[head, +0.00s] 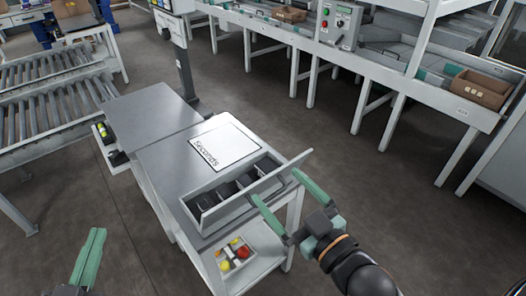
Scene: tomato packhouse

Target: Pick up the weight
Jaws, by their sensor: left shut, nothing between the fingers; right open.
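No weight can be made out for certain. A long grey box (190,212) stands on the near end of the steel table, with dark compartments (228,189) inside and a raised grey panel (230,204) along its near side. The contents are too small and dark to name. My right gripper (275,187) is open, its green fingers apart near the right end of this panel; I cannot tell whether they touch it. My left gripper (97,233) is shut and empty at the lower left, away from the table.
A white sheet marked "Seconds" (224,146) lies on the steel table (160,160) behind the box. A tray of red and yellow tomatoes (234,254) sits on the lower shelf. Roller conveyors (50,72) stand at left, a packing line (400,85) behind. The floor at right is clear.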

